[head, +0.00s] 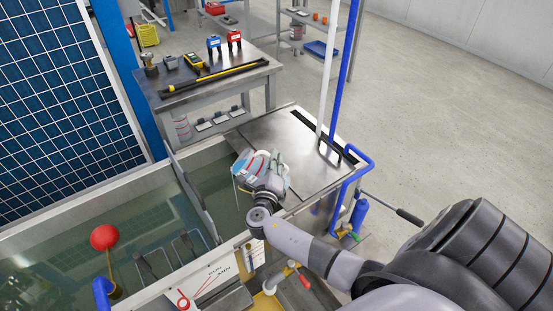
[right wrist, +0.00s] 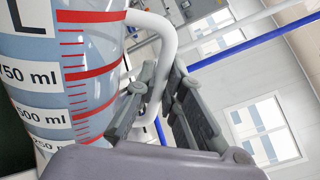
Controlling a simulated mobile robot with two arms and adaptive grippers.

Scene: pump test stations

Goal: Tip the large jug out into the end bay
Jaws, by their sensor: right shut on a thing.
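The large jug (head: 246,163) is clear, with red graduation marks and a pale handle. In the head view it is at the right end of the tank, over the edge between the water and the metal cover, and looks tilted. The jug (right wrist: 88,70) fills the left of the right wrist view, its handle (right wrist: 162,50) between the fingers. My right gripper (head: 266,180) is shut on this handle; it also shows in the right wrist view (right wrist: 158,95). The end bay (head: 223,190) holds greenish water, right of a divider plate. My left gripper is out of view.
The divider plate (head: 195,198) stands left of the end bay. A red float ball (head: 104,237) is in the larger bay. A workbench (head: 205,85) with tools stands behind. Open floor is at the right.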

